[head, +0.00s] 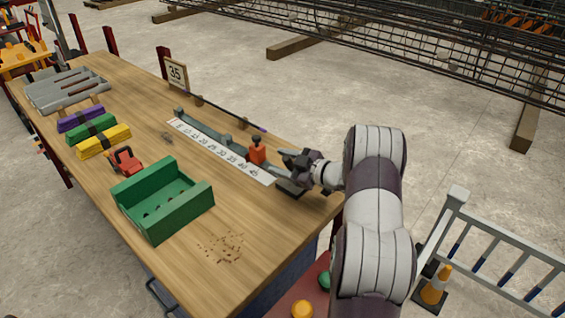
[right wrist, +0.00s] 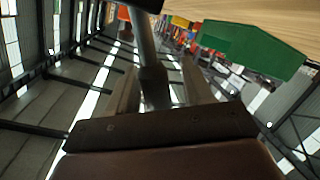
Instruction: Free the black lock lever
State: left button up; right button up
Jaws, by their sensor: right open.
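A grey rail with a white number scale (head: 220,150) runs along the far side of the workbench. An orange-red stop block (head: 257,152) with a dark knob sits on it near its right end. My right gripper (head: 293,160) is just right of this block at the rail's end, its fingers pointing left. In the right wrist view the fingers (right wrist: 160,90) are apart, with a dark grey rod (right wrist: 148,50) with a thicker collar between them. I cannot tell whether this rod is the black lock lever or whether the fingers touch it. My left gripper is not in view.
A green open box (head: 165,200), a red clamp-like tool (head: 126,160), coloured bundles (head: 100,140) and a grey tray (head: 65,92) stand on the left. The bench's (head: 265,215) front right is mostly clear.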

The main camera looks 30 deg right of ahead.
jog(key=v, duration=1.2)
jog(key=shift+s, duration=0.3)
jog(key=shift+d, duration=0.15)
jog(key=d+f+m+h, duration=0.1)
jog(key=d+f+h, duration=0.1)
jog(key=d+f+m+g+h, duration=0.1)
jog(key=d+m+h, duration=0.1)
jog(key=s+d+f+m+g+h, duration=0.1)
jog(key=d+f+m+h, duration=0.1)
jog(key=d, duration=0.1)
jog(key=shift+f+h, duration=0.35)
jog(key=shift+h, duration=0.05)
jog(key=s+a+r+m+g+p, duration=0.1)
jog(key=s+a+r+g+p, duration=0.2)
jog(key=a, duration=0.8)
jog(key=s+a+r+m+g+p, duration=0.2)
jog(key=s+a, duration=0.4)
jog(key=a, duration=0.5)
jog(key=s+a+r+m+g+p, duration=0.2)
jog(key=s+a+r+g+p, duration=0.2)
jog(key=a, duration=0.7)
jog(key=shift+s+a+r+g+y, duration=0.25)
jog(key=shift+s+r+g+y, duration=0.15)
jog(key=shift+g, duration=0.7)
